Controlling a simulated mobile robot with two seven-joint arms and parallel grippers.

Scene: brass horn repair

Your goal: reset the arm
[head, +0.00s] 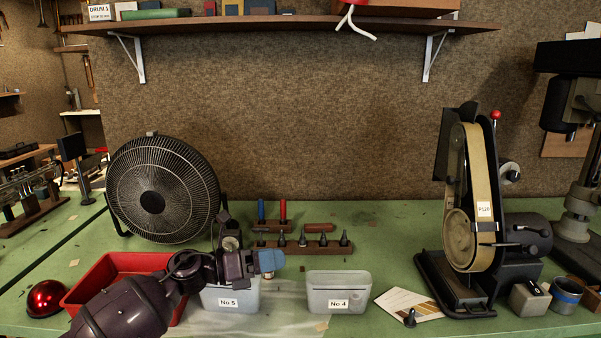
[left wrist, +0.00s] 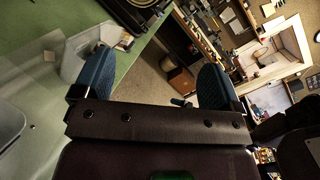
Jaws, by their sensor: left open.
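My left arm reaches in from the lower left in the head view, over the red tray and the bin marked No 5. My left gripper (head: 270,262) is held above the bench, near the right end of the No 5 bin (head: 232,301) and left of the No 4 bin (head: 339,293). In the left wrist view, the two blue fingers of the left gripper (left wrist: 156,82) stand wide apart with nothing held between them. My right gripper shows in neither view.
A red tray (head: 102,263) and a red dome (head: 45,298) lie at the left. A fan (head: 163,190) and a tool rack (head: 303,246) stand behind. A belt sander (head: 468,220) stands right, beside a paper card (head: 408,304). A shelf (head: 280,27) hangs above; the air beneath it is clear.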

